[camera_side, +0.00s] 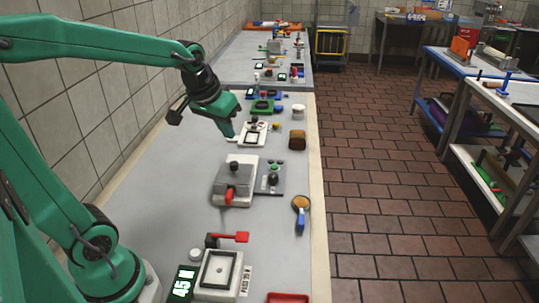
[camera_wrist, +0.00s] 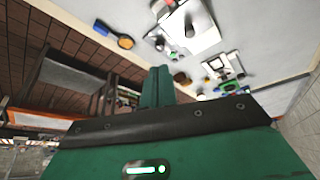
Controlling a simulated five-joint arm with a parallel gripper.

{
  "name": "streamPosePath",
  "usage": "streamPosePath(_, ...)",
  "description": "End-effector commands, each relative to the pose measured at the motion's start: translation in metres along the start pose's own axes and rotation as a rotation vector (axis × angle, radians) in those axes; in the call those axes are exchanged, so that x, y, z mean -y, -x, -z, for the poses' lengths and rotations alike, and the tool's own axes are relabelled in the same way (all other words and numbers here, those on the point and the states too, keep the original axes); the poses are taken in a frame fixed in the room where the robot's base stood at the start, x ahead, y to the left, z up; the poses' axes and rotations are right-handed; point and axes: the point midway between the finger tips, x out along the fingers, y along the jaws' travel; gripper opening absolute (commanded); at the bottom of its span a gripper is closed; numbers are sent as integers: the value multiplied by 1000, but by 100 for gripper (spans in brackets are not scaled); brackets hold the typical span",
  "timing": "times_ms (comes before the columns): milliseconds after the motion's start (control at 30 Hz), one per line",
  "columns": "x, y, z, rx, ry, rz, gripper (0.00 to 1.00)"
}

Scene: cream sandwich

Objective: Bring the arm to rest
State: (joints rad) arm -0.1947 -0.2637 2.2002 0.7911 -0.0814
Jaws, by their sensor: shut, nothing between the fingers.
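My gripper (camera_side: 229,132) hangs from the raised green arm above the far half of the grey bench, and its fingers are closed with nothing held. In the wrist view my gripper's green fingers (camera_wrist: 158,72) stand together, pointing up the picture. In the side view the fingertips are just left of a white framed device (camera_side: 253,134). Whether they are above or beside it is hard to tell. A white press-like machine (camera_side: 225,191) with a black knob and red handle sits nearer the camera.
A green-button box (camera_side: 271,178), a brown block (camera_side: 297,139) and a blue-handled round tool (camera_side: 300,213) lie along the bench's right side. A scale with a lit display (camera_side: 183,283) and a red tray (camera_side: 288,298) are in front. A tiled wall (camera_side: 110,120) bounds the left.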

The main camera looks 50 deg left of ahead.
Motion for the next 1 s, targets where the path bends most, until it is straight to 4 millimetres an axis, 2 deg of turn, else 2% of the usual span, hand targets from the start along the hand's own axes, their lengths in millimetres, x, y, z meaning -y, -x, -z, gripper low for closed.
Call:
streamPosePath(100,-11,17,-22,-18,-50,-17,0)
streamPosePath(300,-23,37,-59,-41,-130,-44,0)
streamPosePath(600,-33,52,-107,-68,-230,-79,0)
streamPosePath(800,-34,54,-119,-74,-256,-88,0)
streamPosePath(1000,-34,53,-120,-74,-258,-89,0)
